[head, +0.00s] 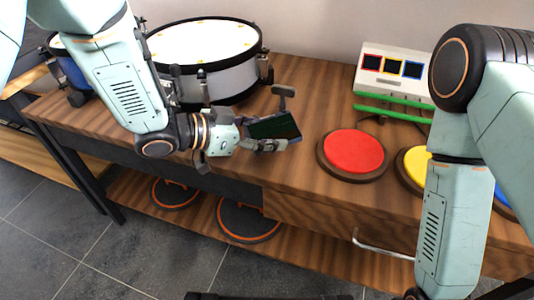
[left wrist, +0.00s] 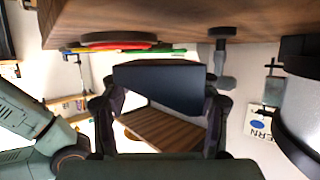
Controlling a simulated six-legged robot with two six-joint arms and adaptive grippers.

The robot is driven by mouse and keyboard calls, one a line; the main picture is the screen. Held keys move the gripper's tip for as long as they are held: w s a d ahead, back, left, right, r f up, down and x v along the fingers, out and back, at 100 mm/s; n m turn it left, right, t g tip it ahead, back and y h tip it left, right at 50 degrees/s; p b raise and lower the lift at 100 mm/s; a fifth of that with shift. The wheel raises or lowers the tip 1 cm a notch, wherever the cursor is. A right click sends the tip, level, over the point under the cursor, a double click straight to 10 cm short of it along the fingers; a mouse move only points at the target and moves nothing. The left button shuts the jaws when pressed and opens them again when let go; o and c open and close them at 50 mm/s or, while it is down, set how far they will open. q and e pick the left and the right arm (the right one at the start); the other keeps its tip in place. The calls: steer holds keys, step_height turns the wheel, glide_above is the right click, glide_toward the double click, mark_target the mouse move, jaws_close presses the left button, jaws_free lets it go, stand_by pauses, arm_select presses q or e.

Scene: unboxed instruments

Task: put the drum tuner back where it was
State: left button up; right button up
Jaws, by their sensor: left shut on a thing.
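My left gripper (head: 268,143) is shut on a dark flat block with a black-green face, apparently the drum tuner (head: 274,125). It holds the tuner tilted over the front part of the wooden bench (head: 310,100), in front of the white drum. In the left wrist view the tuner (left wrist: 160,84) sits between both fingers and hides part of the view behind it. I cannot tell whether it touches the bench. My right arm comes in at the right, but its gripper is out of view.
A grey T-shaped piece (head: 283,93) stands just behind the tuner. A white drum (head: 225,80) is behind left. A red pad (head: 353,152) and yellow pad (head: 415,165) lie to the right, with green sticks (head: 395,105) and a white box (head: 393,70) behind. Bare bench lies between tuner and red pad.

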mark_target(264, 156)
arm_select(q)
steer(key=shift+a+f, duration=0.1)
steer(key=shift+f, duration=0.35)
steer(key=f+b, duration=0.1)
steer(key=f, duration=0.2)
steer(key=shift+a+f+b, duration=0.1)
steer(key=shift+a+b, duration=0.1)
steer(key=shift+b, duration=0.15)
steer(key=shift+w+d+f, duration=0.1)
steer(key=shift+d+f, duration=0.05)
